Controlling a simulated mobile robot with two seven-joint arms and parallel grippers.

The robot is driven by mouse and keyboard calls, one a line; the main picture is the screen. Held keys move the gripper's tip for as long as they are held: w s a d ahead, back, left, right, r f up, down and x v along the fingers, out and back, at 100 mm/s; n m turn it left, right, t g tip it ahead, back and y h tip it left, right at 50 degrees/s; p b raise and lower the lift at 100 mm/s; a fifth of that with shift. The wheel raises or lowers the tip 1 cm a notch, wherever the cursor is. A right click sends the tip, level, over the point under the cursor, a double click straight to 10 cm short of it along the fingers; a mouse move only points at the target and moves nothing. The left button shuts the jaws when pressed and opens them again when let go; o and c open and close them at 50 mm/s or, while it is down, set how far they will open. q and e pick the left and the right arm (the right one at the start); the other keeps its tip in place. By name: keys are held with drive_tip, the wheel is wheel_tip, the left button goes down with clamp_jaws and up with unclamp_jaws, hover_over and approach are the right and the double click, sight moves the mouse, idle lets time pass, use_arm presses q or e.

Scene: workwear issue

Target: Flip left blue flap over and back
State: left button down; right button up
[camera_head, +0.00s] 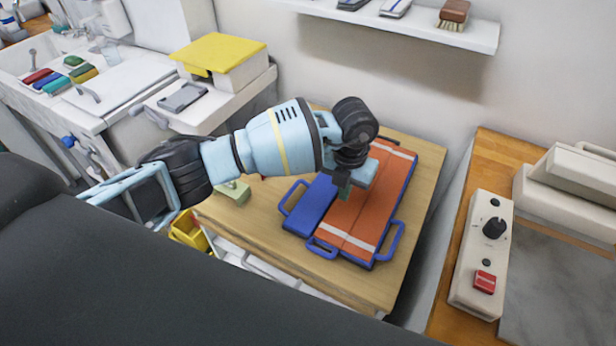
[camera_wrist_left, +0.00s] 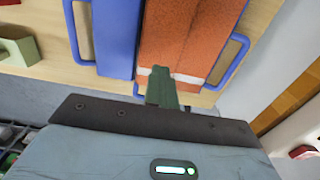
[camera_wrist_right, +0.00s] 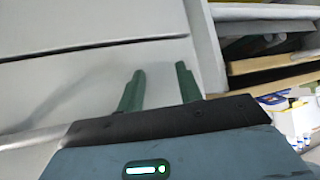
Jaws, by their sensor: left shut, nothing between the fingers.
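The folding board lies on the wooden table, its left blue flap (camera_head: 312,207) spread flat at the left with a loop handle on its outer side. The flap also shows in the left wrist view (camera_wrist_left: 115,38). An orange garment (camera_head: 358,222) with pale stripes covers the board to the right of the flap. My left gripper (camera_head: 344,192) is shut and empty, over the border between flap and garment; its fingers show in the left wrist view (camera_wrist_left: 161,86). I cannot tell whether they touch. My right gripper (camera_wrist_right: 159,85) is open and empty, away from the board.
The wooden table (camera_head: 385,285) has bare room around the board. A pale green object (camera_head: 233,193) stands at its left. A control box (camera_head: 482,255) with a knob and red switch is at the right. A shelf (camera_head: 425,25) hangs behind.

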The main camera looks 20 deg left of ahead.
use_arm(q)
drive_tip(key=c, duration=2.2)
unclamp_jaws()
drive_tip(key=c, duration=1.7)
unclamp_jaws()
drive_tip(key=shift+r, duration=3.95)
